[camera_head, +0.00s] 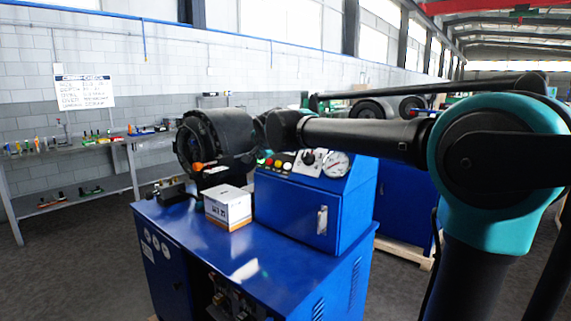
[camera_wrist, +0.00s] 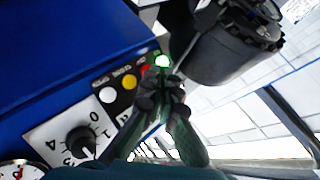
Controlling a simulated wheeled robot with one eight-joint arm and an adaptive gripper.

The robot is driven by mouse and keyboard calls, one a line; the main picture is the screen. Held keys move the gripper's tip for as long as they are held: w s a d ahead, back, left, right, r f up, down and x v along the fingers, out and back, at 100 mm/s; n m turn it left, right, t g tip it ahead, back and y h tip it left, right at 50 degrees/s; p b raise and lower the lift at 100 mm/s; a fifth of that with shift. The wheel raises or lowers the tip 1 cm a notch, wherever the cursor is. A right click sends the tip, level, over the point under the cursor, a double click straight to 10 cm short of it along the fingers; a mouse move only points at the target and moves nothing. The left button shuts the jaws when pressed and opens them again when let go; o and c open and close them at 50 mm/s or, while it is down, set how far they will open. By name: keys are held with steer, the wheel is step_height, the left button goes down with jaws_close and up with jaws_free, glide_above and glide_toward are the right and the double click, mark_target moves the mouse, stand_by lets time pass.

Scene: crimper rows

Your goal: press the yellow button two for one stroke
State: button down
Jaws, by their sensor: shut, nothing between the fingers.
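The yellow button (camera_head: 278,164) sits in a row on the sloped panel of the blue control box (camera_head: 295,212). It also shows in the wrist view (camera_wrist: 129,82), between a white button (camera_wrist: 107,95) and a red button (camera_wrist: 145,70). My gripper (camera_wrist: 163,84) is shut and empty. In the wrist view its fingertips appear right of the yellow button, close to the red and green ones. The yellow button is uncovered; whether the fingers touch the panel I cannot tell. In the head view my wrist hides most of the gripper.
A dial knob (camera_wrist: 80,141) and a pressure gauge (camera_head: 336,164) share the panel. The black crimping head (camera_head: 222,135) stands left of the box and close to my gripper. A white carton (camera_head: 228,206) sits on the blue bench top (camera_head: 205,250). Shelves with tools (camera_head: 85,143) stand behind.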

mark_target(278, 164)
steer(key=shift+w+a+r, duration=0.35)
steer(key=shift+a+r, duration=0.1)
steer(key=shift+r, duration=0.25)
steer(key=w+d+f, duration=0.4)
steer(key=w+f, duration=0.1)
steer(key=shift+w+d, duration=0.25)
steer(key=shift+w, duration=0.1)
steer(key=shift+w+d, duration=0.1)
stand_by(1.3)
steer(key=shift+w+d+f, duration=0.15)
steer(key=shift+w+f, duration=0.05)
steer(key=shift+w+d+f, duration=0.2)
steer(key=shift+w+f, duration=0.05)
steer(key=shift+w, duration=0.05)
stand_by(1.1)
steer(key=shift+s, duration=0.1)
steer(key=shift+s+a+r, duration=0.45)
steer(key=shift+s+r, duration=0.05)
